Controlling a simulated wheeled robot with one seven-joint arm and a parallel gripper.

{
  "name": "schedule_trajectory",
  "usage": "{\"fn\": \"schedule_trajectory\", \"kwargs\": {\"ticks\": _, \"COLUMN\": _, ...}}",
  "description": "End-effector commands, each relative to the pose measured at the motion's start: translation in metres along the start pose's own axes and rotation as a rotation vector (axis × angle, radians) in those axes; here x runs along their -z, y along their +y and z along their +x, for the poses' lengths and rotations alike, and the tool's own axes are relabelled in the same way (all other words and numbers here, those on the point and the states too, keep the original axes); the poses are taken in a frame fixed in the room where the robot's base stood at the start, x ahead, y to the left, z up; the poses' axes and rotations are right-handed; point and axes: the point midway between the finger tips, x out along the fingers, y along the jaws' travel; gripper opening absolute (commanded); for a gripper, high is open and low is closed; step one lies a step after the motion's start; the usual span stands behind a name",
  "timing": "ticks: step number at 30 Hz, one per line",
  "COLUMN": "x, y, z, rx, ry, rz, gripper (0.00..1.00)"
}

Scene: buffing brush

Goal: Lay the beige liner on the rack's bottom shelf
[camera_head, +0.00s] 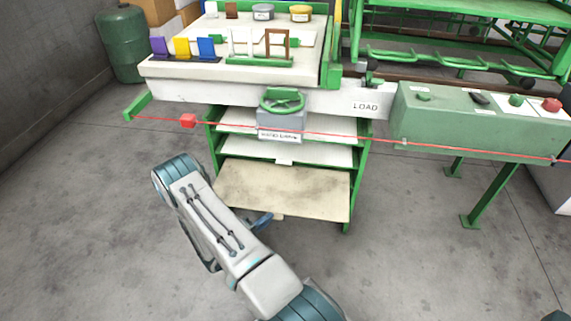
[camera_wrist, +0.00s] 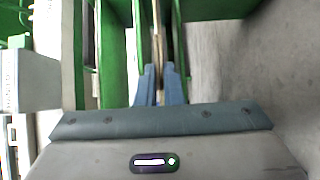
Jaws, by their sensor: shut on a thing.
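The beige liner (camera_head: 285,190) is a flat, stained board at the bottom level of the green rack (camera_head: 362,180), between its posts, with its front edge toward me. My gripper (camera_head: 264,219) is at the front edge of the liner, near a small tab, and partly hidden by my arm. In the wrist view my blue fingers (camera_wrist: 159,84) are shut on the thin liner (camera_wrist: 157,45), seen edge-on between green rack parts. The bottom shelf is hidden under the liner, so I cannot tell whether the liner rests fully on it.
White liners (camera_head: 315,154) lie on the shelves above. A red cord (camera_head: 360,136) with a red tag runs across the rack's front. A handwheel box (camera_head: 282,122) hangs above, and a green control console (camera_head: 480,120) stands right. The floor in front is clear.

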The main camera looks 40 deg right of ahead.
Motion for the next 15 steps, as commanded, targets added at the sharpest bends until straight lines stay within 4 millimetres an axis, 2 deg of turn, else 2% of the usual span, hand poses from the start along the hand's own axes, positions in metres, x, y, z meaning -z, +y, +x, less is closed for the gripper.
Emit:
{"fn": "schedule_trajectory", "kwargs": {"ticks": 5, "x": 0.019, "y": -0.002, "z": 0.029, "rx": -0.001, "ry": 0.001, "rz": 0.006, "gripper": 0.00}}
{"fn": "schedule_trajectory", "kwargs": {"ticks": 15, "x": 0.076, "y": -0.004, "z": 0.101, "rx": -0.002, "ry": 0.001, "rz": 0.008, "gripper": 0.00}}
